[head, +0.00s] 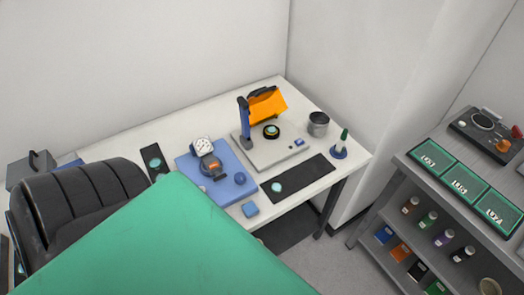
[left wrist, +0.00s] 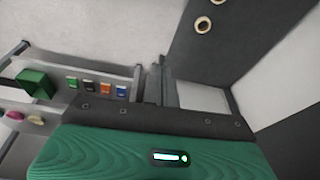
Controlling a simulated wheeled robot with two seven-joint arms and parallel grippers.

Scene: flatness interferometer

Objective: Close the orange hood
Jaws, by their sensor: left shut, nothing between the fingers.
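The orange hood (head: 268,105) is tilted up and open at the back of a grey instrument base (head: 285,150) on the white table. A blue post (head: 244,120) stands at its left. A dark round part (head: 271,131) sits uncovered on the base below the hood. In the left wrist view my left gripper (left wrist: 153,82) is shut and empty, and the hood is not in that view. A large green surface, apparently my arm, fills the bottom of the head view. No fingers show in the head view, and my right gripper is not in view.
A blue instrument with a dial (head: 203,147) stands left of the base. A dark mat (head: 298,176) lies in front. A metal cup (head: 318,124) and a green-topped bottle (head: 342,143) stand right. A black chair (head: 80,205) is lower left; a shelf with green trays (head: 438,160) is right.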

